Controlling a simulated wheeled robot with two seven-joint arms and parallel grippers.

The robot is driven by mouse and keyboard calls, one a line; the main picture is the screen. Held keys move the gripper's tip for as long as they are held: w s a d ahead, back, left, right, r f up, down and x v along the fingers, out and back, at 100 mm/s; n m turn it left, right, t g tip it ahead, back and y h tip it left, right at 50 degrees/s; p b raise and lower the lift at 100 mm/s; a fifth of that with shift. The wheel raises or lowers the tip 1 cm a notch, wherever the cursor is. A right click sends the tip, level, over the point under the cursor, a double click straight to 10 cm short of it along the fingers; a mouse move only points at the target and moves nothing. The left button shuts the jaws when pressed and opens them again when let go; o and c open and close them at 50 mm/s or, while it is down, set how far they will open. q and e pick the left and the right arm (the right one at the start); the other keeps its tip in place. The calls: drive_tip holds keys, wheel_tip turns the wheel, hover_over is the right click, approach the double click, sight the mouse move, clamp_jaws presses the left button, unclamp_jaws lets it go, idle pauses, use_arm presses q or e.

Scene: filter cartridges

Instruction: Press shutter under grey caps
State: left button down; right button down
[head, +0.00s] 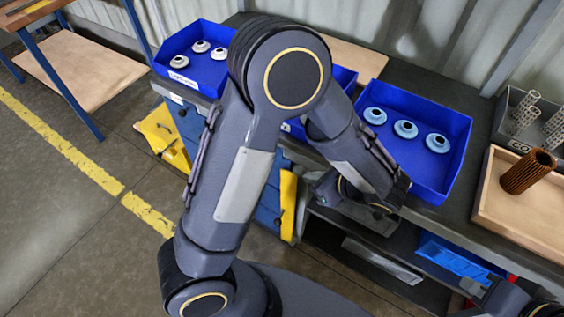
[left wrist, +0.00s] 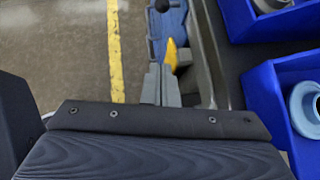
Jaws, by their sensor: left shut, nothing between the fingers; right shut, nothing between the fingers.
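Three grey ring-shaped caps (head: 201,47) lie in a blue bin (head: 158,55) at the back left of the bench. Below this bin is a blue front panel (head: 190,126) with a dark round knob and a yellow part (head: 160,137) beside it; which piece is the shutter I cannot tell. My left arm crosses the middle of the head view and hides most of a middle bin. My left gripper's shut, empty fingers (left wrist: 160,85) show in the left wrist view above the bench's front side. My right gripper (head: 470,288) is partly visible at the lower right, shut.
A blue bin (head: 455,165) with three light blue caps stands right of my left arm. Further right are a grey crate (head: 506,115) with wire mesh tubes and a wooden tray (head: 490,212) with a brown ribbed cartridge (head: 527,172). Open floor (head: 70,215) lies left.

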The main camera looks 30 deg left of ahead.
use_arm(q)
drive_tip(key=w+a+f, duration=0.3)
drive_tip(key=a+f, duration=0.2)
drive_tip(key=a, duration=0.6)
drive_tip(key=shift+f, duration=0.4)
drive_tip(key=shift+a, duration=0.1)
drive_tip(key=a+b, duration=0.1)
drive_tip(key=a, duration=0.5)
drive_tip(key=shift+w+a, duration=0.3)
drive_tip(key=shift+a, duration=0.1)
